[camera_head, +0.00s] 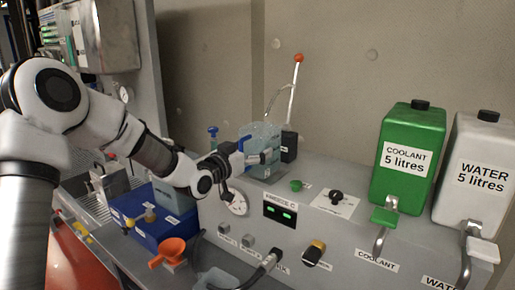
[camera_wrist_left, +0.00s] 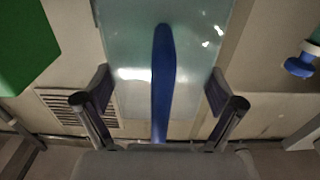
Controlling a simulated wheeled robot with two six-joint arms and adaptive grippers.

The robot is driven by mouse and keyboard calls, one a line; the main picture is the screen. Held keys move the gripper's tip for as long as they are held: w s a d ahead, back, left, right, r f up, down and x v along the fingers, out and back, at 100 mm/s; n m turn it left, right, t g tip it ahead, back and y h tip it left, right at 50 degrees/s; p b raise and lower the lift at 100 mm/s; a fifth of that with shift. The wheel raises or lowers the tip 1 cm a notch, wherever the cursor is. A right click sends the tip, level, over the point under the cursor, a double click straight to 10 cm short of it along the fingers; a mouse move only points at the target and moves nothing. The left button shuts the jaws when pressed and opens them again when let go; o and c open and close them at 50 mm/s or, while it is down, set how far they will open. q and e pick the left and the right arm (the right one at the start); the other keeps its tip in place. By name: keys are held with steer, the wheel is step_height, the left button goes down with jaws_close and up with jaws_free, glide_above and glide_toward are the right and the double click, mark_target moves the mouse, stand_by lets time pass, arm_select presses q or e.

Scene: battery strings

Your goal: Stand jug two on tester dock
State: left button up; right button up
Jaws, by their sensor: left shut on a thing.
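A clear, bluish jug (camera_head: 264,134) is at the back of the grey machine top, in the middle of the head view. My left gripper (camera_head: 262,157) reaches it from the left and is shut on it. In the left wrist view my left gripper (camera_wrist_left: 160,92) has one finger on each side of the jug's blue handle (camera_wrist_left: 163,75), with the clear jug wall (camera_wrist_left: 128,45) behind. I cannot tell whether the jug's base touches the surface. No jug number shows, and I cannot tell which part is the tester dock. My right gripper is not in view.
The grey machine (camera_head: 330,232) carries a gauge (camera_head: 237,204), a green-lit display (camera_head: 281,212) and knobs. A green coolant tank (camera_head: 408,185) and white water tank (camera_head: 480,215) stand right. A lever (camera_head: 294,90) rises behind the jug.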

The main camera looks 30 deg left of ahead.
mark_target(258, 151)
arm_select(q)
steer(key=w, duration=0.2)
steer(key=p, duration=0.1)
steer(key=shift+w+d+r, duration=0.15)
steer(key=shift+w+d, duration=0.1)
steer(key=shift+w, duration=0.15)
steer(key=shift+f+p, duration=0.35)
steer(key=shift+f, duration=0.5)
steer(key=shift+a, duration=0.15)
steer(key=shift+s, duration=0.15)
steer(key=o, duration=1.4)
steer(key=shift+f, duration=0.15)
steer(key=shift+o, duration=0.2)
